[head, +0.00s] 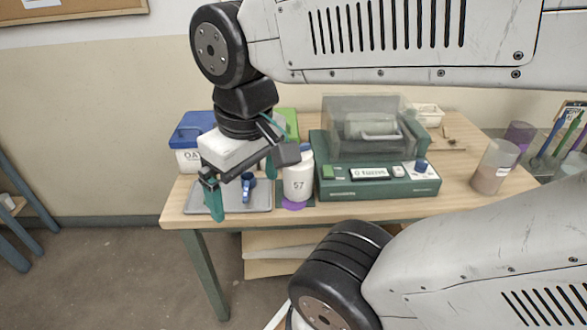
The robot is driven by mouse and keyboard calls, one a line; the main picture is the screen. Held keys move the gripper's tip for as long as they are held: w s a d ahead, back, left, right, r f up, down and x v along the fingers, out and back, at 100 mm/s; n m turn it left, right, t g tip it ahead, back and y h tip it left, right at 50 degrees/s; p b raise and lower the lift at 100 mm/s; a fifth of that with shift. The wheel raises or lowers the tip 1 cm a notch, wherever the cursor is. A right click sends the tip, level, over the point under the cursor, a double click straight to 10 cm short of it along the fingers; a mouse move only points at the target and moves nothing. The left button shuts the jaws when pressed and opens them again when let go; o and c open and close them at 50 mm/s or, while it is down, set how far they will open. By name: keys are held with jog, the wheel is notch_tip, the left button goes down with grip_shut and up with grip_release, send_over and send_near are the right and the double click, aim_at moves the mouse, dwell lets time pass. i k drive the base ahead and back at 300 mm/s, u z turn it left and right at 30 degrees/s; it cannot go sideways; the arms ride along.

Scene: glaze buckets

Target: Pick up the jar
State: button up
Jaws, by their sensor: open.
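The white jar (298,184), marked 57, stands upright on the table, with a bit of blue at its top. A purple round patch shows at its foot. My gripper (246,181) is open and hangs over the tray, just left of the jar. One teal finger points down at the left. The dark right-hand part of the gripper covers some of the jar's upper left side. Whether it touches the jar cannot be told. Nothing is seen held between the fingers.
A grey tray (262,207) with a blue tool (248,188) lies below my gripper. A white bin with a blue lid (192,126) stands behind left. A green balance (378,183) with a clear cover stands close right of the jar. A beaker (492,170) stands farther right.

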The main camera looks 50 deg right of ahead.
aim_at(298, 179)
jog(key=z, duration=1.05)
jog(key=k, duration=0.55)
jog(key=z, duration=0.55)
